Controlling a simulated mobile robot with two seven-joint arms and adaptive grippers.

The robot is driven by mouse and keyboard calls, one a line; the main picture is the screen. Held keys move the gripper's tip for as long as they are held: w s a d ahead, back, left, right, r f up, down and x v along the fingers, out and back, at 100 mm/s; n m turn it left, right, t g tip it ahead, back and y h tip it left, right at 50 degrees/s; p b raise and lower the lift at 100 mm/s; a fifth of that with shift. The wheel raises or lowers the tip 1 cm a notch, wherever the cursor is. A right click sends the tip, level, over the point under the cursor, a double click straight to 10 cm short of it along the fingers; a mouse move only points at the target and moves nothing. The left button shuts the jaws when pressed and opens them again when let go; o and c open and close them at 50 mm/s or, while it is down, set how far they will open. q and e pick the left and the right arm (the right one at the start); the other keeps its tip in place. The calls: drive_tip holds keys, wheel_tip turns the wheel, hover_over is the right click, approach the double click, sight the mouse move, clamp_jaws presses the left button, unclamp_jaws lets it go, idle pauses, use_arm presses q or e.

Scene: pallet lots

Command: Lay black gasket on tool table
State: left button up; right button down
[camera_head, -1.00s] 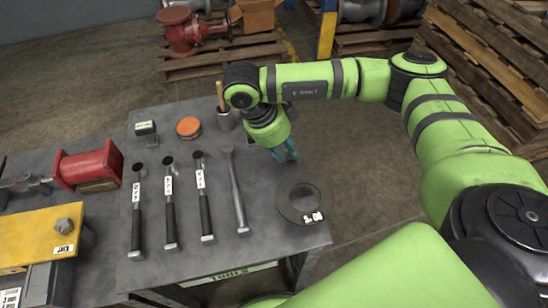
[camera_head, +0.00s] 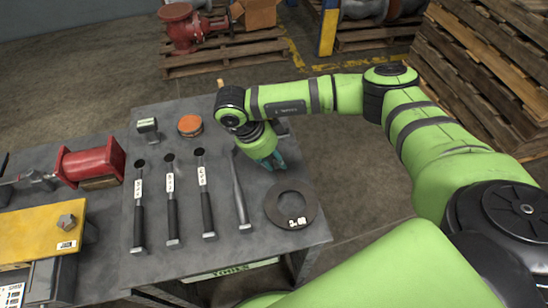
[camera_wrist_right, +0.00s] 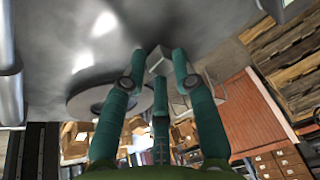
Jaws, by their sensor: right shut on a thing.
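The black gasket (camera_head: 272,206), a dark flat ring with a white label, shows over the front right part of the grey tool table (camera_head: 265,240). My right gripper (camera_head: 275,166), with teal fingers, points down at the ring's far edge. It is shut on the gasket; the exact grip is hard to see. In the right wrist view the ring (camera_wrist_right: 88,104) shows beside the fingers (camera_wrist_right: 158,72), with a grey block-like piece between the tips. I cannot tell whether the ring touches the table or hangs just above it. My left gripper is out of view.
Several hammers (camera_head: 206,205) lie in a row left of the gasket. A red part (camera_head: 90,165) and a yellow block (camera_head: 40,235) are further left.

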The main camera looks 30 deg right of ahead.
drive_tip(key=shift+f+b, duration=0.35)
drive_tip(key=shift+f, duration=0.15)
drive_tip(key=c, duration=1)
unclamp_jaws()
drive_tip(key=shift+r, duration=0.1)
drive_tip(key=shift+r+p, duration=0.45)
drive_tip(key=shift+p, duration=0.05)
drive_tip(key=b+v, duration=0.1)
drive_tip(key=v, duration=1.1)
drive_tip(key=shift+r, duration=0.15)
